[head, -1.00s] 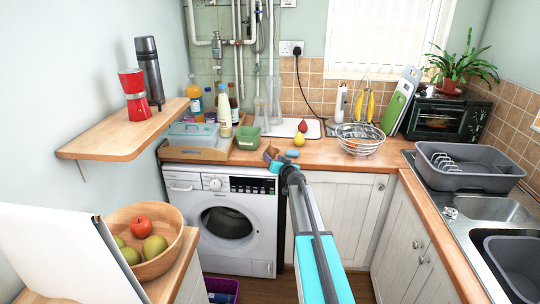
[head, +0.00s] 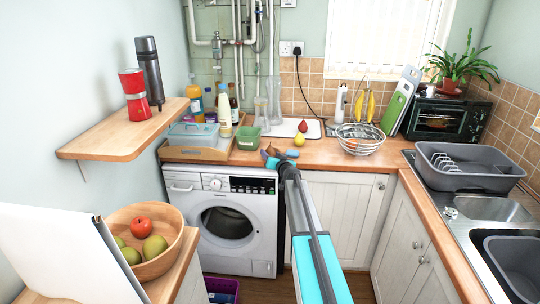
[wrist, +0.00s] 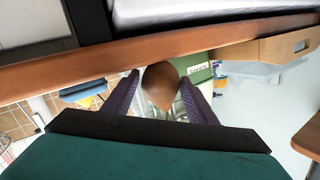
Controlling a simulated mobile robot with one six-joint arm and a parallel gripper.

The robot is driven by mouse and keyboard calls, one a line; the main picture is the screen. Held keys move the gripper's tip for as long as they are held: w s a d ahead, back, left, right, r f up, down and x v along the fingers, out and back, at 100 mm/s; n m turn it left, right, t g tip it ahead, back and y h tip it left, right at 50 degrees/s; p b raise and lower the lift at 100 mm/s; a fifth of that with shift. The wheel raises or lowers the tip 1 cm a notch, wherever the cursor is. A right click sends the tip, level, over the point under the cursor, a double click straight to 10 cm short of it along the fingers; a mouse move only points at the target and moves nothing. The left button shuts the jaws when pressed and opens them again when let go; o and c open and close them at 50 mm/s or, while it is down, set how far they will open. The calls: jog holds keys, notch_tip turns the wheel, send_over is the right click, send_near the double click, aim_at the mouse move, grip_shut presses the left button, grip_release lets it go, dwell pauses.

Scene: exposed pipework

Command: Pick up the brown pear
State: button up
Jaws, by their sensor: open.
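In the wrist view the brown pear (wrist: 160,85) sits between the two dark purple fingers of my gripper (wrist: 158,98), which are spread on either side of it. Whether either finger touches the pear cannot be told. In the head view my gripper (head: 277,158) is at the front edge of the wooden counter, above the washing machine. The brown pear cannot be made out clearly there, as the gripper and wrist cover that spot.
A yellow fruit (head: 299,141) and a red pear (head: 302,126) stand just behind my gripper. A wire basket (head: 360,140) is to the right, a green container (head: 248,137) and wooden tray (head: 192,154) to the left. The counter edge (wrist: 200,42) is close in the wrist view.

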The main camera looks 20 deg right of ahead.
aim_at(271, 148)
jog(key=shift+w+f, duration=0.1)
jog(key=shift+w, duration=0.45)
jog(key=c, duration=0.9)
jog(key=shift+r, duration=0.2)
jog(key=shift+c, duration=0.2)
jog(key=shift+r, duration=0.55)
notch_tip(271, 148, up, 2)
jog(key=shift+r+p, duration=0.1)
jog(key=shift+p, duration=0.5)
jog(key=s+a, duration=0.2)
jog(key=s, duration=0.5)
jog(key=s+a+r, duration=0.1)
jog(key=s+a, duration=0.2)
jog(key=s, duration=0.5)
jog(key=shift+r, duration=0.2)
jog(key=shift+s, duration=0.1)
